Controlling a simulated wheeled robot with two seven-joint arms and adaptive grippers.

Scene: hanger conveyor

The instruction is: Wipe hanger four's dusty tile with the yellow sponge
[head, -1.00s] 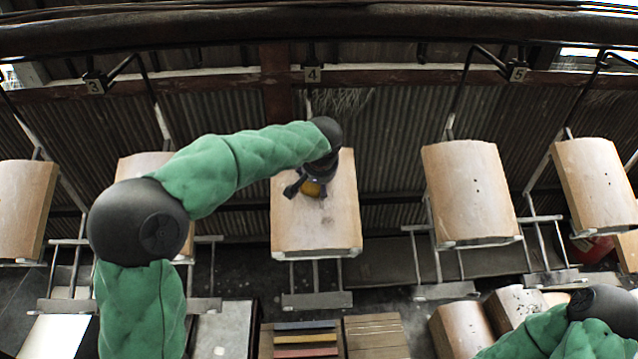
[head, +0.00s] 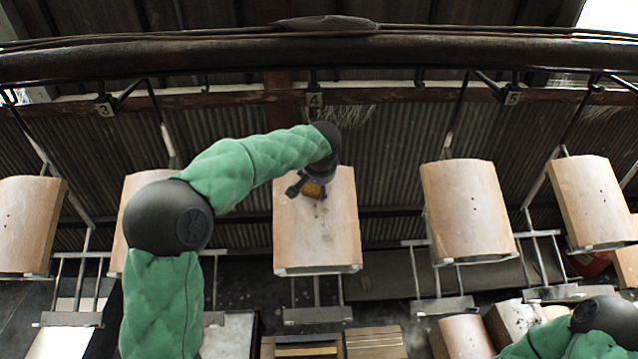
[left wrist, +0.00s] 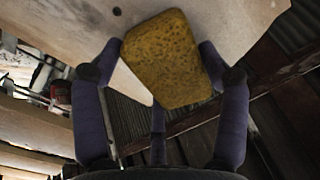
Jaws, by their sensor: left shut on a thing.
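Hanger four's tile (head: 318,235) hangs under the "4" tag (head: 314,100) in the middle of the head view. It is pale tan with dark specks and smudges near its middle; it also fills the top of the left wrist view (left wrist: 60,30). My left gripper (head: 309,186) is over the tile's upper middle, shut on the yellow sponge (left wrist: 165,60). In the head view the sponge (head: 313,189) is mostly hidden by the gripper. The sponge is at the tile's face; I cannot tell whether it touches. Only part of my right arm shows, at bottom right; its gripper is out of view.
Neighbouring hangers carry similar tiles, one left (head: 130,205) and others right (head: 467,210) (head: 593,200). A dark rail (head: 200,62) runs across the top. Stacked tiles (head: 375,343) and coloured slabs (head: 306,345) stand below. Corrugated wall is behind.

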